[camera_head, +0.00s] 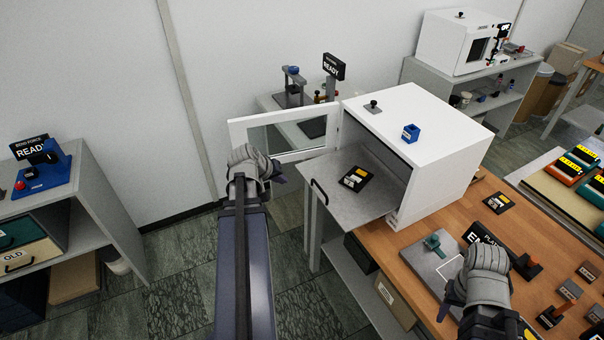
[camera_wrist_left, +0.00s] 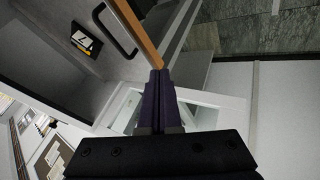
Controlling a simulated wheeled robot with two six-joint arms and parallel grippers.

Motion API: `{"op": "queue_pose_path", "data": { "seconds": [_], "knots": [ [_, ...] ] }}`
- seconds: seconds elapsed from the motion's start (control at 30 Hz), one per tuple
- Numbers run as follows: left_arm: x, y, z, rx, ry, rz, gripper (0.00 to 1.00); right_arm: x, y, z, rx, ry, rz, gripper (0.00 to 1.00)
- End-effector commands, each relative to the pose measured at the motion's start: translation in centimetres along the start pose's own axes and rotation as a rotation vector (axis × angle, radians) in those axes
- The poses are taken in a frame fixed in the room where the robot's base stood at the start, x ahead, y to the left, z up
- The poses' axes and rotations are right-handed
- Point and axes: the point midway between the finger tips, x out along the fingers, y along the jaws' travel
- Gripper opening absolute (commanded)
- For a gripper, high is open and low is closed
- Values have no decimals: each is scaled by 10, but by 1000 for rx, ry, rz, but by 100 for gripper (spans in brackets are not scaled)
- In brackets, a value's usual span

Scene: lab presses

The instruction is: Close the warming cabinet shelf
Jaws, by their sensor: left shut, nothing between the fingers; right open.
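The warming cabinet (camera_head: 430,130) is a white box on the wooden bench, with its front facing left and its windowed door (camera_head: 238,130) swung open. Its grey shelf (camera_head: 338,180) is pulled out of the opening, with a black bar handle (camera_head: 319,190) on its front edge. In the left wrist view, the shelf (camera_wrist_left: 105,62) and handle (camera_wrist_left: 115,33) are at upper left. My left gripper (camera_head: 277,172) is shut and empty, left of the handle and apart from it; its purple fingers show in the left wrist view (camera_wrist_left: 159,90). My right gripper (camera_head: 488,265) is open over the bench; its fingertips are mostly hidden.
A black labelled item (camera_head: 355,178) lies on the shelf. A blue block (camera_head: 410,133) and a dark knob sit on the cabinet top. A grey plate (camera_head: 432,262) and several small blocks are on the bench near my right gripper. Open floor lies left of the bench.

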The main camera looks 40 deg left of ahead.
Motion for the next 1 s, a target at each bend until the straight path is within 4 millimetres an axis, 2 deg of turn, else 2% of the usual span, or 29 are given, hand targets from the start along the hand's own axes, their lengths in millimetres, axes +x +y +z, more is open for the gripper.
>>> {"op": "queue_pose_path", "data": {
  "seconds": [0.17, 0.27, 0.83, 0.9, 1.0],
  "knots": [
    [5, -2, 1, -5, -2, -1, 0, 5, 0, 0, 0, 0, 0, 50],
    [16, -2, 2, -3, -1, -1, 0, 14, -1, -1, 1, 0, 0, 50],
    [110, -3, 1, -2, 0, 1, 0, 89, -8, -5, 3, 0, 0, 50],
    [108, 13, 0, 1, -2, 2, 0, 81, -8, -5, 2, 0, 0, 50],
    [114, 24, 0, 0, -2, 1, 0, 81, -8, -5, 2, 0, 0, 50]
  ]
}}
